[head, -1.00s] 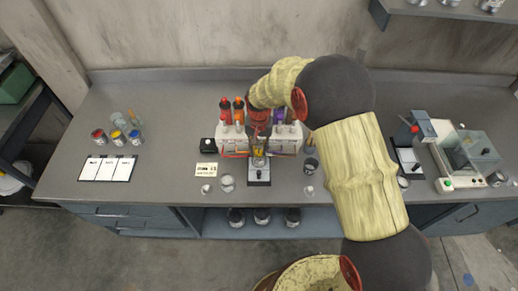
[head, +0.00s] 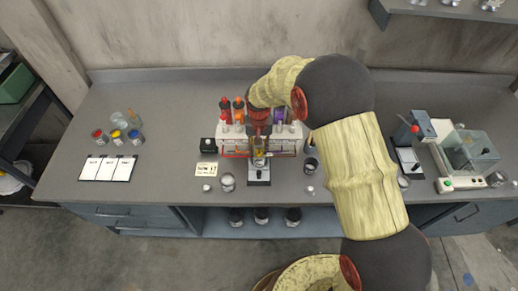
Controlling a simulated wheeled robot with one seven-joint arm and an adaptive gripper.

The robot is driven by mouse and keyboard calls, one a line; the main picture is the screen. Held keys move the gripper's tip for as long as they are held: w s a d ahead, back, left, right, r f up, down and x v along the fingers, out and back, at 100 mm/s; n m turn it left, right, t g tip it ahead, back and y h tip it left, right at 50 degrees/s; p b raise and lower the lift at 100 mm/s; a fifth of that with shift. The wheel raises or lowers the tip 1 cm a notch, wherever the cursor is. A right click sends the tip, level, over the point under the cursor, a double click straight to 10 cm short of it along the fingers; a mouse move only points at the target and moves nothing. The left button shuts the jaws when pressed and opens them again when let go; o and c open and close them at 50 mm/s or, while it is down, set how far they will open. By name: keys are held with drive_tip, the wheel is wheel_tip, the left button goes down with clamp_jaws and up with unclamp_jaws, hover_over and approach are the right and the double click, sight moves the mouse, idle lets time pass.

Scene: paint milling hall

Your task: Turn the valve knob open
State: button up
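A white dispenser unit (head: 229,142) stands at the middle of the grey bench, with red, orange and purple bottles (head: 239,105) along its top. My gripper (head: 259,150) points down at the front middle of this unit, above a small dark stand (head: 259,176). The valve knob cannot be picked out; my wrist and gripper cover the middle of the unit. The fingers are too small and cluttered to show whether they are apart or touching the knob.
Paint jars (head: 117,137) and white cards (head: 107,169) lie farther left. A balance (head: 470,155) stands at the right. The bench between the jars and the black box is clear.

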sight(259, 151)
drive_tip(key=o, duration=0.3)
wheel_tip(259, 151, up, 12)
drive_tip(key=shift+f, duration=0.1)
idle(0.6)
idle(0.5)
drive_tip(key=s+d+r+t+b, duration=0.2)
drive_tip(key=s+d, duration=0.3)
drive_tip(key=s, duration=0.4)
drive_tip(key=s+d+r+t+b, duration=0.1)
drive_tip(key=s+d+r+b, duration=0.3)
drive_tip(key=s, duration=0.6)
drive_tip(key=s+d+r+t+b, duration=0.2)
drive_tip(key=s+d+r+b, duration=0.1)
drive_tip(key=s+d, duration=0.5)
drive_tip(key=shift+s+r+t, duration=0.3)
drive_tip(key=shift+s+r, duration=0.4)
drive_tip(key=shift+s, duration=0.05)
